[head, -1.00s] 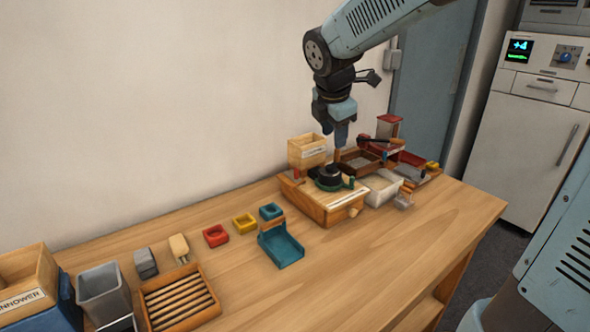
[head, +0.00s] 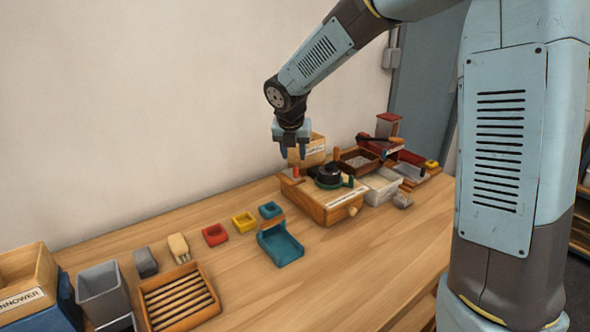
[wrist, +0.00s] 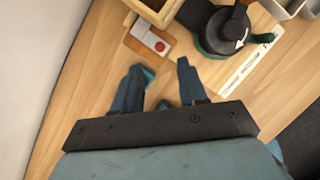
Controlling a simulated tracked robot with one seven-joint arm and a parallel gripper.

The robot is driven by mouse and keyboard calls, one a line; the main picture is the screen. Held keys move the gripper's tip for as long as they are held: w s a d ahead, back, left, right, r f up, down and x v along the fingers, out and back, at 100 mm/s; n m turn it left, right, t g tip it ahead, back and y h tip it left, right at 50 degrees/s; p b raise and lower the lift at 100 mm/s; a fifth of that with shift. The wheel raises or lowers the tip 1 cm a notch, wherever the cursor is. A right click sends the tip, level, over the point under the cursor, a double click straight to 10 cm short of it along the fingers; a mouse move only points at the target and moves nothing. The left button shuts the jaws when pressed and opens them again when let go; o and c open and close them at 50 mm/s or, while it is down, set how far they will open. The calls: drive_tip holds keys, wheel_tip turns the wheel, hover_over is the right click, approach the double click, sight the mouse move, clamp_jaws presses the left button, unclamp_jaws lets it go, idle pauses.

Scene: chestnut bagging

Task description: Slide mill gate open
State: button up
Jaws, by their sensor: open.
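The mill (head: 325,208) is a wooden box on the bench with a black round top (head: 330,174) and a green knob. At its left back corner is a small wooden piece with a pale plate and a red knob (head: 295,172), which looks like the gate. In the wrist view this red knob (wrist: 160,47) lies just beyond my fingertips, beside the mill body. My gripper (head: 293,153) points down, open and empty, above that corner. In the wrist view my gripper (wrist: 162,72) shows its two fingers apart with bare bench between them.
An open wooden box (head: 306,150) stands close behind the mill. A white tray (head: 382,186) and a brown tray (head: 358,162) stand to its right. A teal scoop-like tray (head: 280,247) lies left of it.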

sight(295, 168)
drive_tip(key=x, duration=0.8)
clamp_jaws()
idle(0.6)
